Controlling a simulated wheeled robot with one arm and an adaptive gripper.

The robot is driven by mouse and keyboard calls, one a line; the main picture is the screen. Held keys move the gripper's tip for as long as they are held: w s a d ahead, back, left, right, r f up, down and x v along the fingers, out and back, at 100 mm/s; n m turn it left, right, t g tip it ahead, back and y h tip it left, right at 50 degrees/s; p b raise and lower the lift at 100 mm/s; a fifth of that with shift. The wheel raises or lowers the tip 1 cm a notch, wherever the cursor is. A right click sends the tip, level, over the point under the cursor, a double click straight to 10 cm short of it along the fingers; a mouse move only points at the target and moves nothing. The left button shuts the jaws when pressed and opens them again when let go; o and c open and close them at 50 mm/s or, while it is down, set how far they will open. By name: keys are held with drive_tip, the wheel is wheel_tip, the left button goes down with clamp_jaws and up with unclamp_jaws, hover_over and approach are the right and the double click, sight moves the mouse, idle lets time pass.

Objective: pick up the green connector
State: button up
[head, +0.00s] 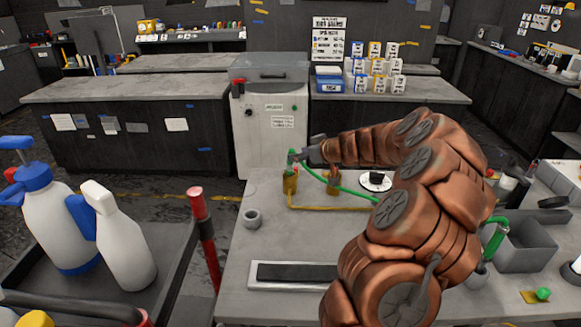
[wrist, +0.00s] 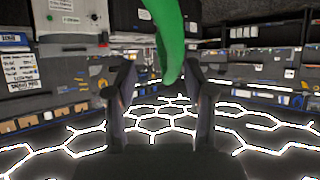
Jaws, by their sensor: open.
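A long thin green hose (head: 345,192) curves over the table in the head view, from near my gripper (head: 300,157) down to the right. A small green lump (head: 542,294) sits on a yellow pad at the table's front right. A green curved piece (head: 494,240) stands beside my arm at the right. I cannot tell which green piece is the connector. In the wrist view my gripper (wrist: 158,82) is open, with a blurred tapered green shape (wrist: 170,35) hanging down close to the right finger. Nothing is visibly clamped, and contact is unclear.
Two brass fittings (head: 290,183) stand under my gripper on the grey table (head: 260,262). A grey ring (head: 252,218), a dark bar on a white tray (head: 296,272) and a grey bin (head: 525,246) are around. White spray bottles (head: 62,220) stand left. A white cabinet (head: 270,125) is behind.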

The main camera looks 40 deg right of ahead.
sight(290, 168)
drive_tip(key=shift+a+p+x, duration=0.15)
drive_tip(key=shift+p+x, duration=0.45)
drive_tip(key=shift+x, duration=0.65)
drive_tip(key=shift+a+p+x, duration=0.15)
drive_tip(key=shift+p+x, duration=0.45)
drive_tip(key=shift+x, duration=0.65)
drive_tip(key=shift+s, duration=0.1)
clamp_jaws()
